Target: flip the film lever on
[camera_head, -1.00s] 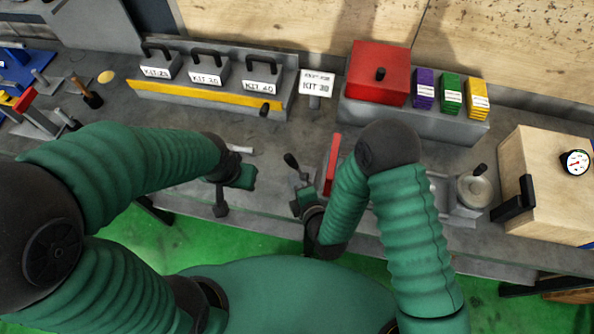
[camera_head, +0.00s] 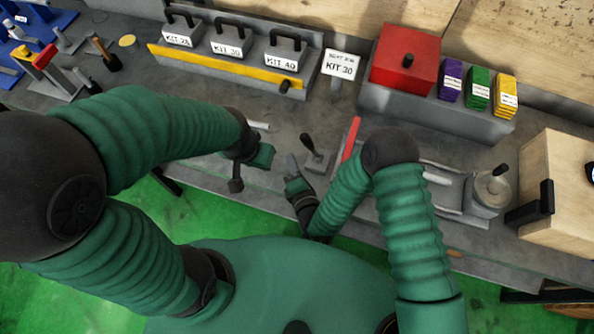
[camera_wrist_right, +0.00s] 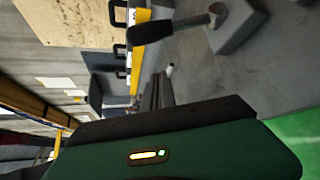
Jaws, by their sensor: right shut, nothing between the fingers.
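A small lever with a black knob stands on a grey block base (camera_head: 318,162) on the bench and leans to the upper left; I take it for the film lever. In the right wrist view the lever (camera_wrist_right: 172,27) is close, at the top, with its grey base to the right. My right gripper (camera_head: 292,162) is shut and empty, just left of the lever, with a small gap seen from the head. In the wrist view its green and black body fills the bottom. My left gripper (camera_head: 250,158) hangs over the bench further left; its fingers are unclear.
A red-handled part (camera_head: 351,138) stands right of the lever, partly behind my right arm. A grey machine with a round top (camera_head: 490,187) and a wooden box (camera_head: 565,195) are further right. Kit boxes (camera_head: 228,42) and a red box (camera_head: 404,58) line the back.

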